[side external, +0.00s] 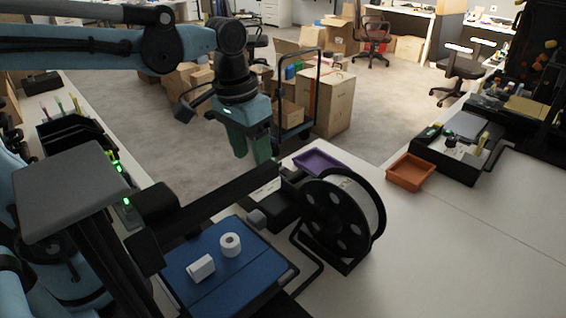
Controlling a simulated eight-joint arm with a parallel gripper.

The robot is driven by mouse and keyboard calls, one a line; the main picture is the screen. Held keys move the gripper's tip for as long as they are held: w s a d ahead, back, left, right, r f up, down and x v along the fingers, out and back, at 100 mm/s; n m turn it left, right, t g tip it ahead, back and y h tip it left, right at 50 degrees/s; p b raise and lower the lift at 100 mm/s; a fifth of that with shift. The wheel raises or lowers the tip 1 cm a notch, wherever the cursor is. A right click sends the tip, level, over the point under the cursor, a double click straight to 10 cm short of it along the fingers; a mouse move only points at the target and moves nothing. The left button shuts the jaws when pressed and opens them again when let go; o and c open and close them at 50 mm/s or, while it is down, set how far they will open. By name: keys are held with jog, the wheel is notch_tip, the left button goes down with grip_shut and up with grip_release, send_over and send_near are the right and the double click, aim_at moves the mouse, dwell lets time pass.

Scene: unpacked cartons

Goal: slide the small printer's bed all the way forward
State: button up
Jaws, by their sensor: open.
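The small printer (205,199) stands on the pale table in the lower middle, with a dark gantry arm running across above its bed. Its bed (225,285) is a flat blue plate below the gantry, and its lower edge is near the bottom of the view. A white ring-shaped piece (230,245) and a white block (201,268) rest on the bed. My gripper (251,155) points down above and behind the gantry, apart from the bed. Its green fingers look empty, and the gap between them is narrow from this angle.
A black spool holder with white filament (343,215) stands right of the bed. A purple tray (317,161) and an orange tray (410,172) lie farther back. Clear tabletop (460,250) extends to the right. Cartons (335,102) and a trolley stand on the floor behind.

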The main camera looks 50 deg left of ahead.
aim_at(256, 216)
jog(key=shift+w+d+r+g, duration=0.75)
jog(key=shift+w+d+g, duration=0.35)
jog(key=shift+d+g, duration=1.35)
jog(key=shift+g+y, duration=0.3)
jog(key=shift+g, duration=0.05)
jog(key=shift+a+x, duration=0.15)
jog(key=shift+x, duration=2.85)
jog(key=shift+a+x, duration=0.15)
jog(key=shift+x, duration=2.85)
grip_shut()
